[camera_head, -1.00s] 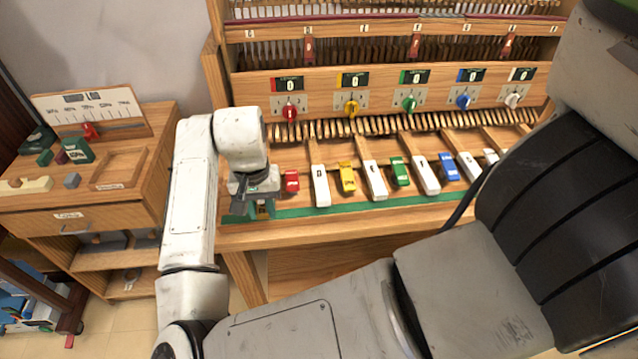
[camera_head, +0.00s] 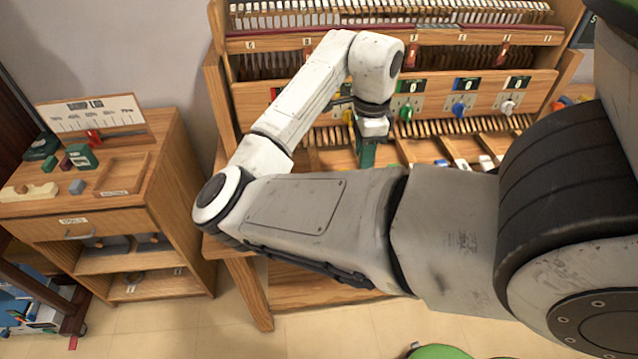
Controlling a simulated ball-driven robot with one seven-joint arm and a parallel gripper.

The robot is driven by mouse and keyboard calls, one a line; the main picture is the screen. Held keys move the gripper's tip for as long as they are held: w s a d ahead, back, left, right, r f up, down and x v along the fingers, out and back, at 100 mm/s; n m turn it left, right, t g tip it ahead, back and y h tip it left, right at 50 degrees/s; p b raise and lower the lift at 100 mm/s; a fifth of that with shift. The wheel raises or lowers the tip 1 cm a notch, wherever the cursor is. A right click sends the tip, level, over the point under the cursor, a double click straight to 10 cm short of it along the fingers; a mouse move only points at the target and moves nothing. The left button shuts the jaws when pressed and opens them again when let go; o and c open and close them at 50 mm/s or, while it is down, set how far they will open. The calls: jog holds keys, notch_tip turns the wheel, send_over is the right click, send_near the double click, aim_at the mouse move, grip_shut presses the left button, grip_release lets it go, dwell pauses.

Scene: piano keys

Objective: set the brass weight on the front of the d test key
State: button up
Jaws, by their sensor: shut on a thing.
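My gripper (camera_head: 366,150) hangs over the back part of the key bed, in front of the dial panel. Its green lower end points down. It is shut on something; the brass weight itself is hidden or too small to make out. The d test key is hidden behind my arm, so I cannot tell how far the gripper is from it.
My arm covers most of the front keys. The dial panel (camera_head: 432,98) rises close behind the gripper. A wooden side cabinet (camera_head: 180,170) stands at left.

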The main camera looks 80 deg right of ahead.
jog(key=w+f, duration=0.2)
jog(key=w, duration=0.1)
jog(key=w+f, duration=0.3)
jog(key=w+f+p, duration=0.1)
jog(key=w+f, duration=0.1)
jog(key=w, duration=0.1)
jog(key=shift+w+a+f, duration=0.2)
jog(key=shift+w+a, duration=0.05)
jog(key=shift+a, duration=0.05)
jog(key=f, duration=0.1)
jog(key=f+p, duration=0.1)
jog(key=f, duration=0.1)
jog(key=shift+w, duration=0.35)
jog(key=shift+f, duration=0.45)
jog(key=o, duration=1)
jog(key=shift+f, duration=0.1)
